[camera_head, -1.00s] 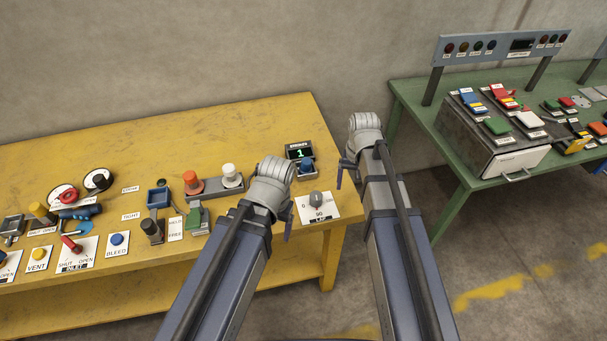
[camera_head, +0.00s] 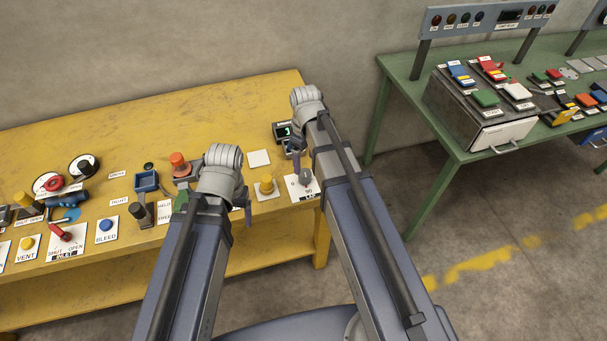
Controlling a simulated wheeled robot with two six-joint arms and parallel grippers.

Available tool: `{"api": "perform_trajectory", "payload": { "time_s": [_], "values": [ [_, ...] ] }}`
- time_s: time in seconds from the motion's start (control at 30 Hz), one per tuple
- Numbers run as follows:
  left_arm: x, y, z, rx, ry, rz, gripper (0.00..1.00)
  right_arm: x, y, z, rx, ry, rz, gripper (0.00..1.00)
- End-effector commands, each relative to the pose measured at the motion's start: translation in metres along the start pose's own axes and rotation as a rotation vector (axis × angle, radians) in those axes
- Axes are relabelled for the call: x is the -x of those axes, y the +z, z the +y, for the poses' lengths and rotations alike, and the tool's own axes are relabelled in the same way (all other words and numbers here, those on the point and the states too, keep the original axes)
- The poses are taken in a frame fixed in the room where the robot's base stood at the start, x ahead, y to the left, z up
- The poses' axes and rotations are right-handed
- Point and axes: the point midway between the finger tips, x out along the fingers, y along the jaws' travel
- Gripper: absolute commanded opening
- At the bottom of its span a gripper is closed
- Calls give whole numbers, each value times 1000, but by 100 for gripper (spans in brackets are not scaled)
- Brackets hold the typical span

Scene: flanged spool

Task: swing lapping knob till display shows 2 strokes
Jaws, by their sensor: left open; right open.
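The lapping knob (camera_head: 305,177) is a small grey knob on a white plate marked LAP, near the right end of the yellow table. The display (camera_head: 283,131) is a small black box behind it with a green digit that looks like 1, hard to read. My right gripper (camera_head: 297,166) is open just above and beside the knob's plate, partly hidden by its own arm; I cannot tell whether it touches the knob. My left gripper (camera_head: 246,212) is open and empty to the left, mostly hidden by its wrist.
An orange knob (camera_head: 180,162), a blue BLEED button (camera_head: 106,225) and a red INLET lever (camera_head: 62,232) stand further left. A green table (camera_head: 405,100) with a switch box is at right.

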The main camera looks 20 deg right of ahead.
Motion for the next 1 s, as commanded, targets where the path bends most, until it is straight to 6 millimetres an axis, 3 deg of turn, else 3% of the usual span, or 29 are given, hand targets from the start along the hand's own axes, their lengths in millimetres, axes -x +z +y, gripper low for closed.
{"api": "perform_trajectory", "payload": {
  "time_s": [0.5,0.93,1.0],
  "values": [
    [-64,-4,6,0,0,0,79,-64,0,0,-1,0,0,81],
    [-70,-4,7,0,0,0,79,-71,0,0,-1,0,0,81],
    [-70,-4,7,0,0,0,79,-71,0,0,-1,0,0,74]
  ]
}}
